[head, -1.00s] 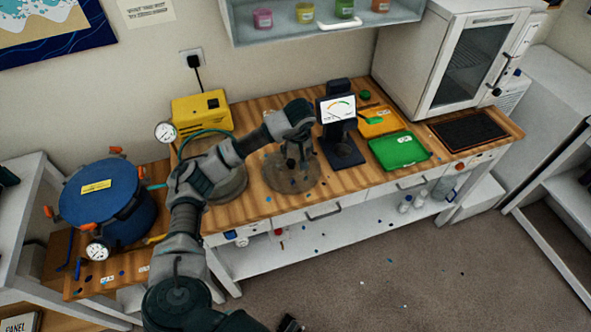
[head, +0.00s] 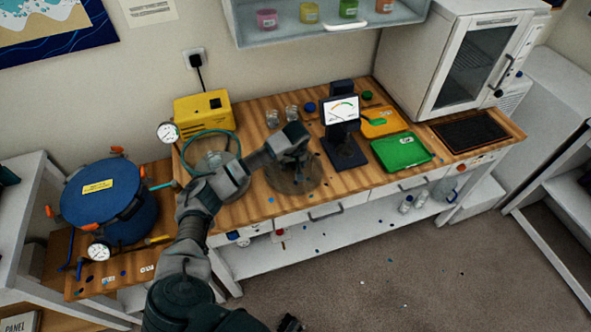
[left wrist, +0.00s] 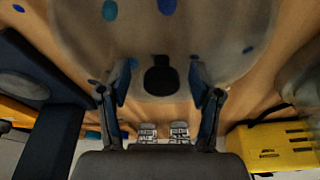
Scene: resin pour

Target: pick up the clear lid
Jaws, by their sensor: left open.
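The clear lid (head: 291,180) is a see-through round disc lying on the wooden bench, left of the dark meter stand. In the left wrist view it fills the upper middle, with a black knob (left wrist: 160,76) on it. My left gripper (head: 297,160) is over the lid, pointing down and partly covering it. In the left wrist view its two fingers are open, one on each side of the knob, with gaps between; their exact height is hard to tell. A dark tip at the bottom edge of the head view may be my right gripper (head: 290,323).
The meter stand (head: 342,140) is close right of the lid. A yellow pump (head: 203,112), a clear round vessel (head: 217,160) and two small cups (head: 281,116) are left and behind. Green (head: 402,151) and orange (head: 384,122) trays lie right. A blue pot (head: 105,200) stands far left.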

